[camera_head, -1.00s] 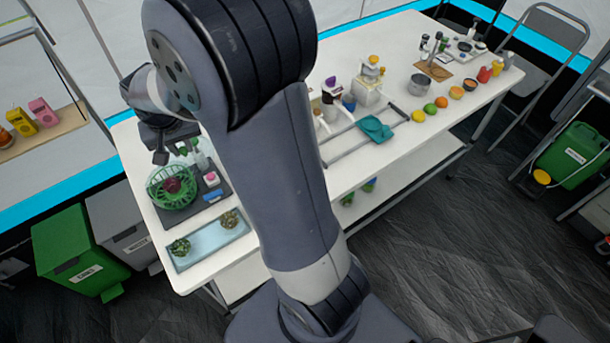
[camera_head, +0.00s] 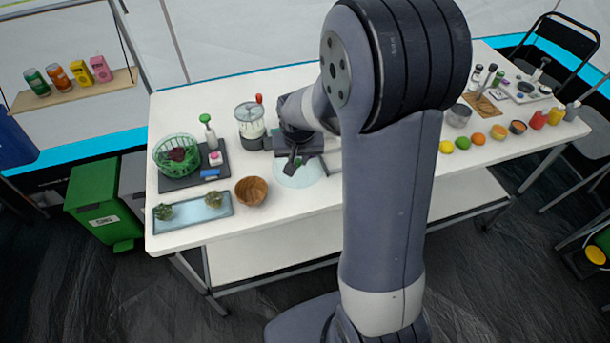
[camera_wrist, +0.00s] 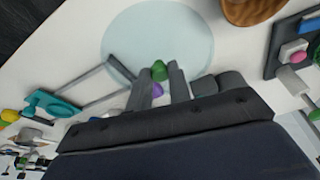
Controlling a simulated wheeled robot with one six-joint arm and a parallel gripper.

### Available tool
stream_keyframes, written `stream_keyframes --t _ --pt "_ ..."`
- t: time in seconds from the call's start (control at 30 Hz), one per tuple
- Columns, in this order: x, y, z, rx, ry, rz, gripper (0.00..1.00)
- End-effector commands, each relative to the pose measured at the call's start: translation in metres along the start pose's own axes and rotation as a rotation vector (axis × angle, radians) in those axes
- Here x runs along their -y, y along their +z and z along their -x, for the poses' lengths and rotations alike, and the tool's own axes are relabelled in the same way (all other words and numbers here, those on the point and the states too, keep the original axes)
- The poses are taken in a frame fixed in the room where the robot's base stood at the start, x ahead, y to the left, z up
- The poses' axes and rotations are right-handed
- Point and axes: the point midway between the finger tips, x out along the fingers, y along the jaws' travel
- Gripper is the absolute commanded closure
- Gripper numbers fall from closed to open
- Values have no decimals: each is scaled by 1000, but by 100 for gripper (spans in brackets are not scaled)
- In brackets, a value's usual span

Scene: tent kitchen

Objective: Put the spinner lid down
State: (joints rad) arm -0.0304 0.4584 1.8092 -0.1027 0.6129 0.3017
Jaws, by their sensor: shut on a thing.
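The spinner lid (camera_head: 298,175) is a pale, see-through disc over the middle of the white table. It also shows in the wrist view (camera_wrist: 135,35), with a green knob (camera_wrist: 159,70) between my fingertips. My gripper (camera_head: 293,166) points down and is shut on the lid's knob; it also shows in the wrist view (camera_wrist: 160,75). The lid looks level and close to the tabletop, but I cannot tell whether it touches. The green spinner basket (camera_head: 176,154) stands at the left with dark red contents and no lid on it.
A wooden bowl (camera_head: 251,191) stands left of the lid. A clear jar-like appliance (camera_head: 250,121) is behind it. A blue tray (camera_head: 192,212) lies at the front left. Fruit (camera_head: 463,143) lines the right side.

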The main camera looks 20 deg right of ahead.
Motion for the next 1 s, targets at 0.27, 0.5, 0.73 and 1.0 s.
stream_keyframes --t 0.27,0.5,0.73,1.0 --pt "0 9 -31 3 1 -1 100" --pt "0 15 -54 1 0 0 100" --pt "0 15 -54 -1 0 -1 100" --pt "0 16 -56 0 0 -1 71"
